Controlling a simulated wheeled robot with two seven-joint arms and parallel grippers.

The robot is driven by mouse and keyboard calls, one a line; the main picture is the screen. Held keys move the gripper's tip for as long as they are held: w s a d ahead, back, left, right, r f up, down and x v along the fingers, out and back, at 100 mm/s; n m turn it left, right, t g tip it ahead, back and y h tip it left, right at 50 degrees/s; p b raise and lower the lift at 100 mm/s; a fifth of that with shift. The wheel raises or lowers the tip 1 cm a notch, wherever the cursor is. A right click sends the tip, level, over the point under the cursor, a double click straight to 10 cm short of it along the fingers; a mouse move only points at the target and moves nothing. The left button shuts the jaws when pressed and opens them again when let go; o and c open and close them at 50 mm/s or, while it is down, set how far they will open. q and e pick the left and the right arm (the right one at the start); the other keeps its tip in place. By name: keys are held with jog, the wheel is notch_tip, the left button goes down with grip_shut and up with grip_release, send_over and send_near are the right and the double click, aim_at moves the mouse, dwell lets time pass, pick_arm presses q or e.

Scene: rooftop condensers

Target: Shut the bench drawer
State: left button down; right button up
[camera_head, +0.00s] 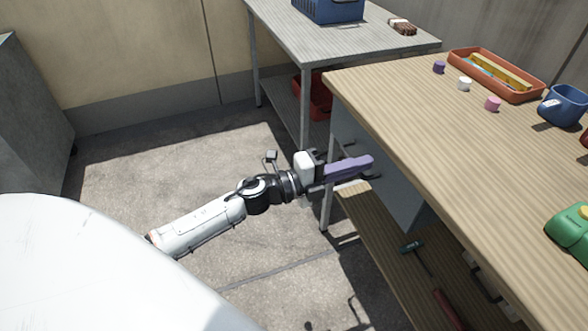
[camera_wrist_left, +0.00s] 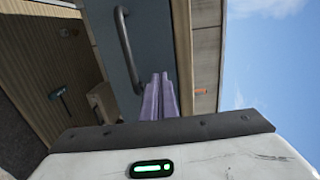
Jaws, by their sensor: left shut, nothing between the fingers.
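The bench drawer (camera_head: 400,199) has a grey-blue front under the wooden bench top, at centre right in the head view. Its front also fills the upper middle of the left wrist view (camera_wrist_left: 147,40), with a dark bar handle (camera_wrist_left: 127,50) on it. My left gripper (camera_head: 372,163) has purple fingers, shut and empty, pointing at the drawer front near the handle. In the left wrist view the fingertips (camera_wrist_left: 159,78) lie just right of the handle and overlap the front; I cannot tell whether they touch it. How far the drawer stands out is unclear. My right gripper is out of view.
The bench top (camera_head: 420,110) carries an orange tray (camera_head: 455,62), small cylinders, a blue mug (camera_head: 563,106) and a green object (camera_head: 570,235). A grey table (camera_head: 300,38) with a blue crate (camera_head: 328,10) stands behind. A screwdriver (camera_head: 412,247) lies on the lower shelf.

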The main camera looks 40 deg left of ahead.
pick_arm(q)
jog(key=v, duration=1.2)
jog(key=s+d+f+n+g+y+p, duration=0.2)
jog(key=s+d+f+n+p, duration=0.1)
jog(key=s+n, duration=0.3)
jog(key=s+d+f+n+g+y+p, duration=0.2)
jog(key=s+n+p, duration=0.3)
jog(key=n, duration=0.4)
jog(key=s+d+f+n+g+y+p, duration=0.2)
jog(key=s+d+f+n+y+p, duration=0.1)
jog(key=s+n, duration=0.4)
jog(key=shift+s+d+f+n+p, duration=0.2)
jog(key=shift+d+f+n+p, duration=0.2)
jog(key=shift+d+f+p, duration=0.35)
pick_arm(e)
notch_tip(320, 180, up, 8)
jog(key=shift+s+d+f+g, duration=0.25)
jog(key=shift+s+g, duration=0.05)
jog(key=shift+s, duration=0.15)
